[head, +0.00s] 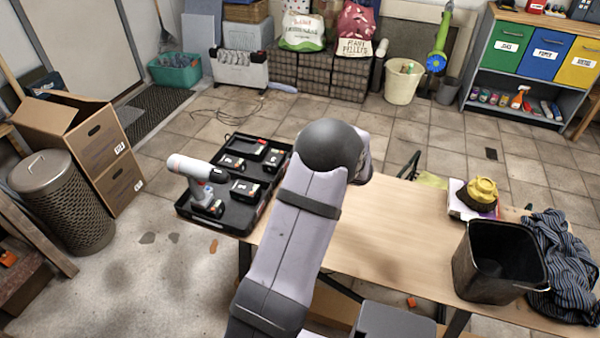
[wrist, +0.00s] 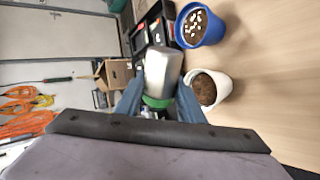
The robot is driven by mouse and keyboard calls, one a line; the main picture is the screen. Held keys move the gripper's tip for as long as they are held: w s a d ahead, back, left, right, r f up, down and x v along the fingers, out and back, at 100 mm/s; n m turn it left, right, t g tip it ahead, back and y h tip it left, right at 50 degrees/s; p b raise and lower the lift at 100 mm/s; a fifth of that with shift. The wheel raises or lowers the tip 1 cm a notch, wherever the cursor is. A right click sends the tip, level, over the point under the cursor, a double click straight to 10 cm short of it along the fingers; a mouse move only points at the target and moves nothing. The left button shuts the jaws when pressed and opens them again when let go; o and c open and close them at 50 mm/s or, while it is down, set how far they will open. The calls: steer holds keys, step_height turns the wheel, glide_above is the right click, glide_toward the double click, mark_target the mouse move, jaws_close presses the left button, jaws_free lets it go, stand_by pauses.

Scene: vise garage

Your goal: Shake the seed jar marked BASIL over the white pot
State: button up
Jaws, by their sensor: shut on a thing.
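In the wrist view, my gripper (wrist: 158,103) is shut on a jar (wrist: 163,70) with a pale silvery body and a green part at its near end. The jar lies between the two blue-grey fingers; no BASIL marking can be read. The white pot (wrist: 222,85), filled with brown soil, stands on the table just right of the jar and fingers. A blue pot (wrist: 213,32) with soil and white pieces on top stands beyond it. In the head view my arm hides the gripper, jar and both pots.
The wooden table (head: 390,235) has free room in its middle. A black tray (head: 243,222) with a drill (head: 195,170) and batteries is at the left. A black bin (head: 490,262), a striped cloth (head: 565,265) and a yellow object (head: 482,190) are at the right.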

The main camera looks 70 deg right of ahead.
steer(key=shift+f+n+g+h+b, duration=0.45)
steer(key=shift+n+h+b, duration=0.2)
steer(key=shift+b, duration=2.2)
steer(key=shift+h+b, duration=0.35)
steer(key=shift+b, duration=0.4)
steer(key=shift+r+p, duration=0.35)
steer(key=shift+p, duration=1.1)
steer(key=m+y+p, duration=0.1)
steer(key=p, duration=0.3)
steer(key=t+y+p, duration=0.1)
steer(key=p, duration=0.3)
steer(key=shift+r+m+p, duration=0.35)
steer(key=shift+p, duration=0.05)
steer(key=y+p, duration=0.1)
steer(key=p, duration=0.1)
steer(key=shift+r+m+t+p, duration=0.2)
steer(key=shift+m+t+p, duration=0.1)
steer(key=shift+m+t, duration=0.1)
